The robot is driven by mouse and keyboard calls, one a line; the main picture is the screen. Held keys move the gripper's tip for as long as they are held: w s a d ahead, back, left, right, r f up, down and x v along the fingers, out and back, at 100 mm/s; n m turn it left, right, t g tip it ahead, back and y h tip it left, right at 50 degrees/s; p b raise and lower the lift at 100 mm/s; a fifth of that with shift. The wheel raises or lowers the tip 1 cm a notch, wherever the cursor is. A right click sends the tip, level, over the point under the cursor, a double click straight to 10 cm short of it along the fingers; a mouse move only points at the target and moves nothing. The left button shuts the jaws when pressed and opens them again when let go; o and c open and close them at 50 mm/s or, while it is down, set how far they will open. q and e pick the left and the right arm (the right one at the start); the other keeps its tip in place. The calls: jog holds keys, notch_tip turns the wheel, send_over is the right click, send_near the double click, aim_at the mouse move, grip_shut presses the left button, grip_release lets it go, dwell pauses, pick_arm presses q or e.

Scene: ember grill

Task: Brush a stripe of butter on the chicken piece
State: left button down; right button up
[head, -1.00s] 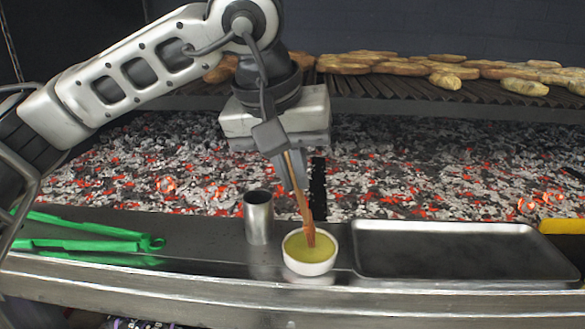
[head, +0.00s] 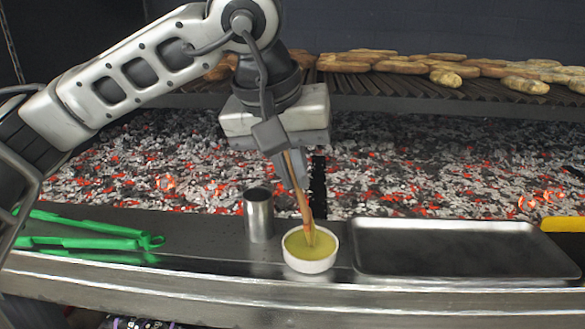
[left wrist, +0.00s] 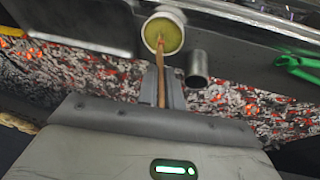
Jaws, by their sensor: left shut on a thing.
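My left gripper (head: 297,178) is shut on a brush (head: 304,204) with a thin wooden handle and holds it tilted, nearly upright. The brush's lower end is in the yellow butter (head: 322,241) in a small white bowl (head: 310,266) on the front ledge. The left wrist view also shows the brush (left wrist: 161,80) reaching into the bowl (left wrist: 151,40). Several browned, elongated pieces (head: 446,78) lie on the raised rack behind the coals; I cannot tell for certain which is the chicken piece. My right gripper is not in view.
A metal cup (head: 259,218) stands just left of the bowl. An empty-looking dark tray (head: 450,248) lies to its right. Green tongs (head: 85,232) lie at the left, and a yellow object (head: 563,225) is at the right edge. Glowing coals (head: 420,165) fill the grill behind the ledge.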

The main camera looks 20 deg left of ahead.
pick_arm(q)
jog(key=shift+f, duration=0.1)
dwell(0.3)
jog(key=shift+r+p, duration=2.75)
jog(key=shift+r, duration=0.85)
